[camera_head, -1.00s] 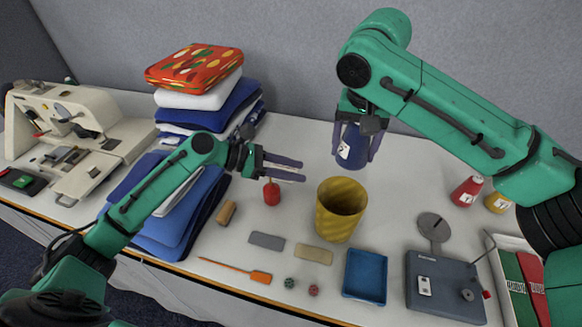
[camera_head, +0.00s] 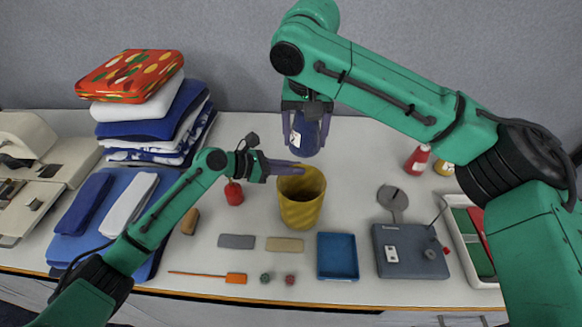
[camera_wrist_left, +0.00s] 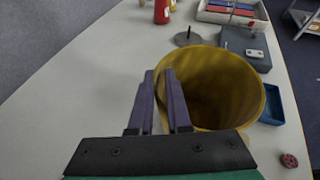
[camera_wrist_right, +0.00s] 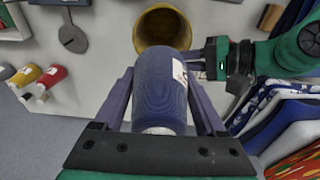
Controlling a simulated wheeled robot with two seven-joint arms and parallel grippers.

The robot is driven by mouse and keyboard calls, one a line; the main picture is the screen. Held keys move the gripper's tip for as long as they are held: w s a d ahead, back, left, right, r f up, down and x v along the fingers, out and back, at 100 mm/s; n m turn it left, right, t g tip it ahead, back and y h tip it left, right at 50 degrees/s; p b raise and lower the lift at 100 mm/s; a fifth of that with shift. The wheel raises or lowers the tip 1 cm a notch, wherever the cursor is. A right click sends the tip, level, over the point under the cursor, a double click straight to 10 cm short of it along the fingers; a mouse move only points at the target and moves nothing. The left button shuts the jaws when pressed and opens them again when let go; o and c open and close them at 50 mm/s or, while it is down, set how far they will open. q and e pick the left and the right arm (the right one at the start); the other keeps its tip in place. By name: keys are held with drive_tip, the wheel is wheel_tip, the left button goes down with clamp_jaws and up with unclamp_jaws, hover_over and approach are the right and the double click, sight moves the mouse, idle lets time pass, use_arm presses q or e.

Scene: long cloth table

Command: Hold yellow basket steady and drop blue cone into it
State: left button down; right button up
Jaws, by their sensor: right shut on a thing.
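The yellow basket (camera_head: 301,205) stands upright on the table and looks empty; its open mouth also shows in the left wrist view (camera_wrist_left: 232,62). My left gripper (camera_head: 287,168) is at its left rim. Its two fingers (camera_wrist_left: 160,88) stand close together with a narrow gap, overlapping the rim; whether they grip the wall is unclear. My right gripper (camera_head: 306,128) is shut on the blue cone (camera_wrist_right: 160,90), which looks like a rounded cylinder with a white label. In the head view the blue cone (camera_head: 303,136) is held up, beyond and above the basket.
A blue tray (camera_head: 338,256) and a grey scale-like device (camera_head: 408,252) lie at the front right. Folded cloths (camera_head: 150,130) are stacked at left. Red (camera_head: 417,160) and yellow (camera_head: 444,168) cones stand at right.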

use_arm(q)
drive_tip(key=shift+s+f, duration=0.15)
use_arm(e)
wheel_tip(320, 180, down, 13)
idle(1.5)
drive_tip(key=o, duration=1.5)
drive_tip(key=shift+r, duration=0.1)
drive_tip(key=r, duration=0.4)
drive_tip(key=s+r, duration=0.1)
drive_tip(key=r, duration=0.6)
drive_tip(key=shift+s+r, duration=0.3)
drive_tip(key=shift+r, duration=0.1)
